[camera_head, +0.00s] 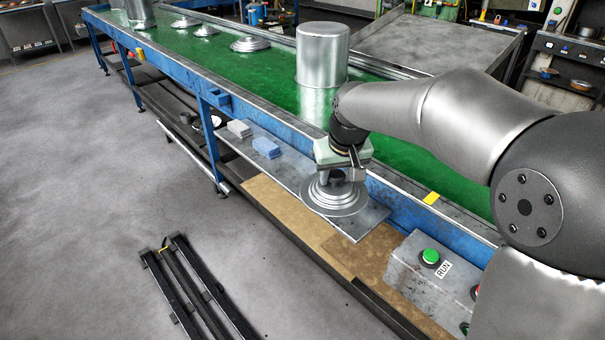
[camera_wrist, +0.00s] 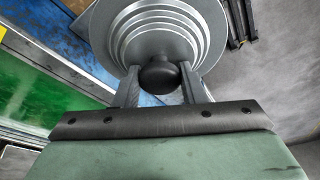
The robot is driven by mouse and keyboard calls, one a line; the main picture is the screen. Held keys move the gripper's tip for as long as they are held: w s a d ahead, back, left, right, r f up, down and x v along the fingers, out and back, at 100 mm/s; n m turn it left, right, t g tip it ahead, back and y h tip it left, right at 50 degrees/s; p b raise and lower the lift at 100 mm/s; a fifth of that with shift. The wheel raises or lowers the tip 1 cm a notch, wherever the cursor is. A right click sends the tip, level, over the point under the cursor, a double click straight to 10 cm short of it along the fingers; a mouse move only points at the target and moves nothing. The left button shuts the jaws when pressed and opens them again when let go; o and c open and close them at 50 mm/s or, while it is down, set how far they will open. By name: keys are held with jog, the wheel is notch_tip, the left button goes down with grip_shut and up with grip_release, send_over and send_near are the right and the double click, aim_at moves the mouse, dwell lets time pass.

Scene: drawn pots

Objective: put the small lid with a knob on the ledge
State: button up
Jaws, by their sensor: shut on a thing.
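My gripper (camera_head: 338,174) is shut on the black knob of a round silver lid (camera_head: 328,202) with stepped rings. In the wrist view, the knob (camera_wrist: 160,73) sits between the two fingers, and the lid's disc (camera_wrist: 205,30) spreads out beyond it. The lid is level, over the right end of the ledge (camera_head: 294,177), a narrow grey metal shelf along the front of the blue-framed conveyor. I cannot tell whether the lid touches the ledge or hangs just above it.
A grey block (camera_head: 240,128) and a blue block (camera_head: 267,148) lie farther left on the ledge. A tall metal pot (camera_head: 322,55) and several lids (camera_head: 249,45) stand on the green belt (camera_head: 228,58). A control box (camera_head: 425,268) with a green button is at the right.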

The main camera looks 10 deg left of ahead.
jog(key=shift+s+d, duration=0.2)
jog(key=shift+d, duration=0.25)
jog(key=shift+w+d+f, duration=0.1)
jog(key=shift+w+f, duration=0.05)
jog(key=shift+w, duration=0.2)
jog(key=shift+w+a+f+p, duration=0.2)
jog(key=shift+w+f+p, duration=0.45)
jog(key=shift+w+f, duration=1.5)
jog(key=shift+w+a+f+p, duration=0.2)
jog(key=shift+w+f+p, duration=0.5)
jog(key=shift+w+f, duration=1.45)
jog(key=shift+w+a+f+p, duration=0.2)
jog(key=shift+w+f+p, duration=0.45)
jog(key=shift+w+f, duration=1.5)
jog(key=shift+r, duration=0.1)
